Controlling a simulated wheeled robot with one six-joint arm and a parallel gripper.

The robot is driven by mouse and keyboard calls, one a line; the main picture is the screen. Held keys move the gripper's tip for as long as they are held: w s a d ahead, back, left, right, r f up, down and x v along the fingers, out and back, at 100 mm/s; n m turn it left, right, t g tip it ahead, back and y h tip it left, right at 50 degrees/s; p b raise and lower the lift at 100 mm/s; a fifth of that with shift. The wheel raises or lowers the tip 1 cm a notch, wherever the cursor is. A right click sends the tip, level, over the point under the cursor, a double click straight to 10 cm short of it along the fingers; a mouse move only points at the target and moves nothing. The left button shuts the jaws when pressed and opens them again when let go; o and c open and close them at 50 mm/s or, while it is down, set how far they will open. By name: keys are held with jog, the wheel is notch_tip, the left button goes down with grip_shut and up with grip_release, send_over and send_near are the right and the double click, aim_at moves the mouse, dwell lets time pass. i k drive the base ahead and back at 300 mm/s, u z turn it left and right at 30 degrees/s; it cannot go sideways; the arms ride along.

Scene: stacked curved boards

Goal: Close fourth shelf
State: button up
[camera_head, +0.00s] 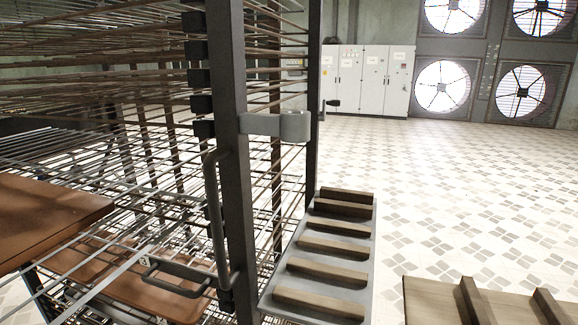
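A tall dark rack (232,150) fills the left of the view, with many wire shelves (90,75) stacked close together. Its upper wire shelves are empty where I can see them. Two brown boards lie low at the left: a nearer one (45,215) at the left edge and a lower one (130,278) seen through the wires. A small grey loop handle (178,276) shows at the front of a low wire shelf, in front of the lower board. I cannot tell which shelf is the fourth. My gripper is not in view.
The rack post has a tall grey handle (215,215) and a grey latch (276,126). A grey frame with wooden slats (325,255) stands beside it. A slatted wooden piece (490,302) is at bottom right. White cabinets (366,80) stand far back. The tiled floor (470,190) at right is open.

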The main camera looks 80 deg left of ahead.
aim_at(85, 299)
jog(key=z, duration=0.15)
jog(key=i, duration=1)
jog(key=u, duration=4.75)
jog(key=i, duration=0.5)
jog(key=k, duration=0.5)
jog(key=u, duration=1.2)
jog(key=i, duration=0.6)
jog(key=z, duration=0.45)
